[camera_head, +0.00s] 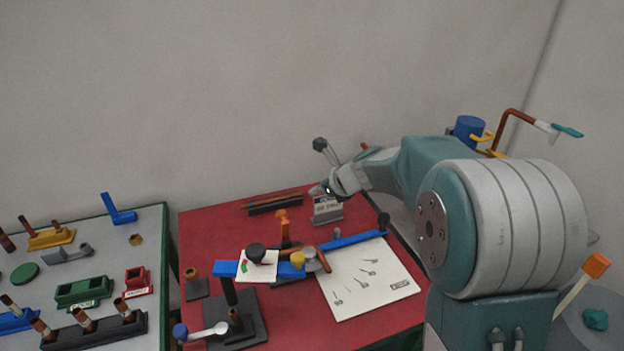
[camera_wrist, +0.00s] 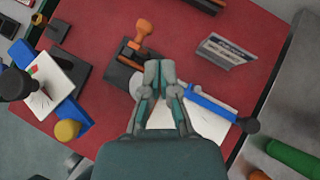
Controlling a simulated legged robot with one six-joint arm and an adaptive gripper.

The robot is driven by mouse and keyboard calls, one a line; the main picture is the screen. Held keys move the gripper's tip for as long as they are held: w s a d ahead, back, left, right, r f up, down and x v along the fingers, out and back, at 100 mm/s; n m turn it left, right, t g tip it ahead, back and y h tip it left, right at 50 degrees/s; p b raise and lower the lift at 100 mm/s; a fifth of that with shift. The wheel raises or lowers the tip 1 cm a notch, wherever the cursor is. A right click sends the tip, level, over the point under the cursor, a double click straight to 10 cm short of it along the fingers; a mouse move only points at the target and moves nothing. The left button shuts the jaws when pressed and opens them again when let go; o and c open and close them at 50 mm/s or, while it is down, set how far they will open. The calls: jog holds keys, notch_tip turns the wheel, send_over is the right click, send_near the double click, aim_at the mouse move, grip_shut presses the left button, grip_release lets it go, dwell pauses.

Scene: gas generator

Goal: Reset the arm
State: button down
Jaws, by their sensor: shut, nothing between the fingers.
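My arm (camera_head: 400,170) reaches in from the right in the head view, over the red table (camera_head: 225,225). My gripper (camera_head: 319,190) is at its far end, above the back part of the table and close to the small grey sign stand (camera_head: 327,207). In the wrist view my gripper (camera_wrist: 160,70) points down at the table with its two fingers together and nothing between them. It appears in front of the dark base of the orange-handled part (camera_wrist: 141,32). Whether it touches anything cannot be told, but it seems clear of the parts.
A blue bar assembly with a yellow knob (camera_head: 297,259) and a white sheet (camera_head: 365,280) lie on the red table. A black base with a grey lever (camera_head: 208,331) stands in front. A grey table (camera_head: 100,265) with several coloured parts is at left.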

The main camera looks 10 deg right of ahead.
jog(key=s+r+n+g+h, duration=0.1)
jog(key=s+r+n, duration=0.2)
jog(key=s+n, duration=0.45)
jog(key=s+r+n+g, duration=0.1)
jog(key=s+r+n, duration=0.3)
jog(key=s+n, duration=0.3)
jog(key=s+d+f+n+h, duration=0.1)
jog(key=s+d+n+h, duration=0.1)
jog(key=s+n, duration=0.4)
jog(key=s+d+n+h, duration=0.2)
jog(key=s+n, duration=0.5)
jog(key=s, duration=0.7)
jog(key=shift+d+f+h, duration=0.3)
jog(key=shift+f+h, duration=0.05)
jog(key=shift+h, duration=0.15)
